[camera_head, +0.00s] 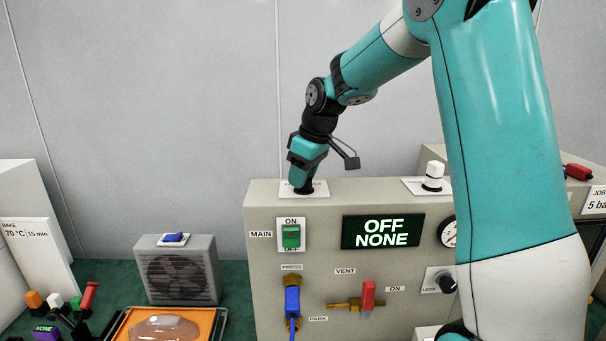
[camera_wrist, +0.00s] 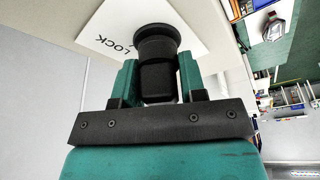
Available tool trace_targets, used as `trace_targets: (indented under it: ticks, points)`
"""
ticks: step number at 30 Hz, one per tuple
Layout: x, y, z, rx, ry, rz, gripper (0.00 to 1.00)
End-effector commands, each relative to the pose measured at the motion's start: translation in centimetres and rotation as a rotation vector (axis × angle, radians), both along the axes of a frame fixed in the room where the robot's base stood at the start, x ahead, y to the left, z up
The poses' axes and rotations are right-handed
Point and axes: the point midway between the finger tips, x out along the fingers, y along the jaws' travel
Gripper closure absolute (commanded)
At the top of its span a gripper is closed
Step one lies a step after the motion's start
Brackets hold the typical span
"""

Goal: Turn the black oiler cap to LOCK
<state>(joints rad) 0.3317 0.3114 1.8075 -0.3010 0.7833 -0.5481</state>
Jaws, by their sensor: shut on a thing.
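The black oiler cap (camera_wrist: 157,45) stands on a white plate (camera_wrist: 108,27) lettered LOCK in the wrist view. In the head view that plate (camera_head: 318,188) lies on top of the beige panel box (camera_head: 262,215), at its left end. My gripper (camera_wrist: 158,82) is shut on the cap, with one teal finger on each side of its lower body. In the head view my gripper (camera_head: 305,180) points down onto the cap, which is mostly hidden there. Most of the plate's lettering is covered, and I cannot tell which mark the cap points to.
A white knob (camera_head: 433,176) stands on the box top to the right. The box front carries a green MAIN switch (camera_head: 291,236), an OFF NONE display (camera_head: 382,231), a blue lever (camera_head: 292,301) and a red vent handle (camera_head: 367,295). A grey fan unit (camera_head: 178,270) stands left.

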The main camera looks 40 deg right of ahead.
Motion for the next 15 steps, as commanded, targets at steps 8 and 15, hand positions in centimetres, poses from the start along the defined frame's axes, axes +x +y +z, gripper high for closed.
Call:
trace_targets:
  ticks: [8,15]
  points:
    - [-0.01,0.00,-0.03,0.000,0.001,0.000,0.32]
    - [-0.03,-0.03,0.09,0.000,0.000,0.000,0.32]
